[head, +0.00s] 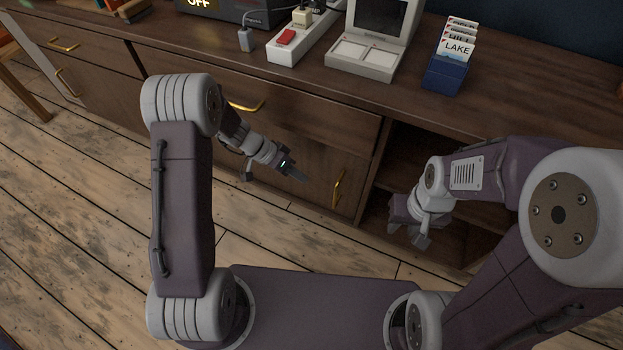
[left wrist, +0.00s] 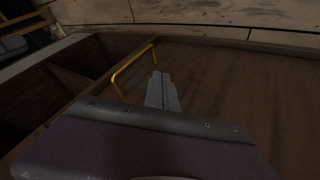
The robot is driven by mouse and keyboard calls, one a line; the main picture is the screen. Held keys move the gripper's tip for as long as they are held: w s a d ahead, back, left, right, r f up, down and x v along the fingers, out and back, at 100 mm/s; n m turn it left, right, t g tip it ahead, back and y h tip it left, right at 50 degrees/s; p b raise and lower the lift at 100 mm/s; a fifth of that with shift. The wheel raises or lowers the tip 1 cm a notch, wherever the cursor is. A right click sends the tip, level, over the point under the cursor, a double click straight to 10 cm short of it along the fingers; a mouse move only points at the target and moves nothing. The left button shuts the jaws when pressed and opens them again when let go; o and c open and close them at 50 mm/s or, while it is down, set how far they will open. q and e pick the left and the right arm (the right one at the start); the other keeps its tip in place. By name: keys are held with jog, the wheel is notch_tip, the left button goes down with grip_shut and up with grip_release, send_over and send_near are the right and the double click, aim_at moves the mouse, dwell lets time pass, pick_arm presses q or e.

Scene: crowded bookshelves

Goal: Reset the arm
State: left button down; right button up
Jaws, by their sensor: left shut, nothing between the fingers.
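My left gripper (head: 297,174) hangs in front of the cabinet's wooden front, left of a vertical brass handle. Its fingers are shut with nothing between them. In the left wrist view the shut fingers (left wrist: 162,92) point toward the cabinet door, beside the brass handle (left wrist: 128,68) and apart from it as far as I can tell. My right gripper (head: 418,230) is in front of the open shelf compartment at the right. Its fingers look spread and no object shows between them.
The wooden cabinet (head: 560,100) carries a white power strip (head: 305,38), a grey device with a screen (head: 375,45) and a blue card holder (head: 447,72). A brass drawer handle (head: 246,106) and a door handle (head: 338,189) stick out. The plank floor (head: 80,200) at the left is clear.

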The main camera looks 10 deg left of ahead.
pick_arm(q)
jog(key=shift+v, duration=0.9)
jog(key=shift+f, duration=0.1)
